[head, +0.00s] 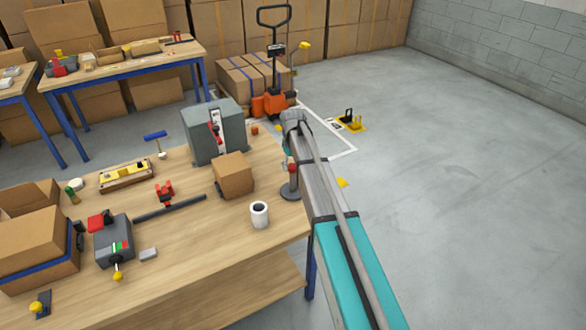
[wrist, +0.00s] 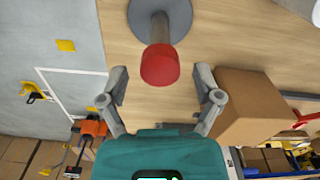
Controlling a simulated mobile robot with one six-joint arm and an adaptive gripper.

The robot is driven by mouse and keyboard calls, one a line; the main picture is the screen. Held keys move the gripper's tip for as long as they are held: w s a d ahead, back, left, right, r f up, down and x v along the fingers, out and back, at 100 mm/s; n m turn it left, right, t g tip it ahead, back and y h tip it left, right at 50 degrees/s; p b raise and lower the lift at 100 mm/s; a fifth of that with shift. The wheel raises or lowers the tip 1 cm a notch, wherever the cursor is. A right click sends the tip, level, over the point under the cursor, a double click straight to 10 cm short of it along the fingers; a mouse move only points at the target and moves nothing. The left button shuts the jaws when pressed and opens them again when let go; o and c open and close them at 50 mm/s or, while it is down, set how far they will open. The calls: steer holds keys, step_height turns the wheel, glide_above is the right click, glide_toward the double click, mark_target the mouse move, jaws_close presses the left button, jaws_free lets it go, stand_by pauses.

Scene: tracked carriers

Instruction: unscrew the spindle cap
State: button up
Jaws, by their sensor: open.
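The red spindle cap (wrist: 160,66) sits on top of a grey spindle post rising from a round grey base (wrist: 148,14) in the wrist view. In the head view the cap (head: 292,167) and base (head: 289,191) stand at the workbench's right edge, close beside my arm. My gripper (wrist: 160,86) is open and empty. Its two grey fingers lie on either side of the cap in the picture, with a clear gap on each side. I cannot tell whether the fingertips are level with the cap. My fingers are not clearly seen in the head view.
A cardboard box (head: 234,175) stands on the bench near the spindle, also seen right of my gripper (wrist: 248,108). A white cup (head: 260,214) and a grey machine (head: 213,135) are nearby. An orange pallet truck (head: 272,104) is behind. The floor at right is open.

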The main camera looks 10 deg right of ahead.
steer(key=m, duration=0.3)
steer(key=shift+m, duration=0.3)
stand_by(0.4)
steer(key=c, duration=1)
steer(key=shift+n, duration=1.9)
steer(key=shift+c, duration=0.2)
steer(key=n, duration=0.3)
steer(key=shift+n, duration=1.6)
